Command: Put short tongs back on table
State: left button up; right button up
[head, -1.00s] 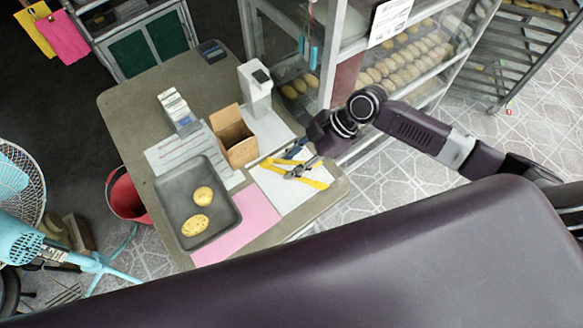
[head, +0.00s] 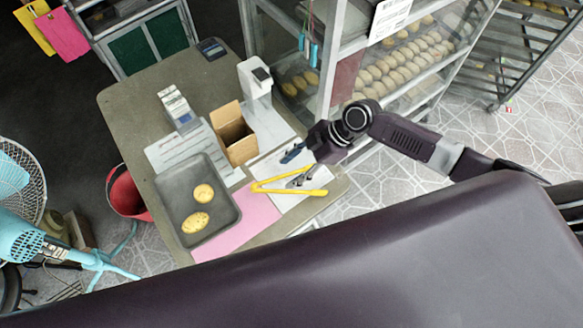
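The yellow tongs (head: 277,190) are at the table's right end, over a white sheet, with their two arms spread in a V that points left. My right gripper (head: 287,172) is open at the tongs, one finger above the upper arm in the picture and the other near the lower arm. I cannot tell whether a finger touches them or whether they lie flat on the sheet. The table (head: 118,104) is grey-brown. My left gripper is not in view.
A dark tray (head: 210,232) with two round breads stands left of the tongs, partly on a pink sheet (head: 257,215). An open cardboard box (head: 238,148) and a white device (head: 256,85) stand behind. A glass cabinet (head: 330,60) with bread rises behind the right arm.

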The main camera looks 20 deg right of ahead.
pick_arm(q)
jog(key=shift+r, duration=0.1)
pick_arm(e)
jog(key=shift+r, duration=0.15)
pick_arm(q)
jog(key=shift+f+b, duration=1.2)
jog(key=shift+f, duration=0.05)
pick_arm(e)
jog(key=w+v, duration=0.1)
jog(key=v, duration=1.1)
jog(key=shift+s+r, duration=0.2)
jog(key=shift+s, duration=0.25)
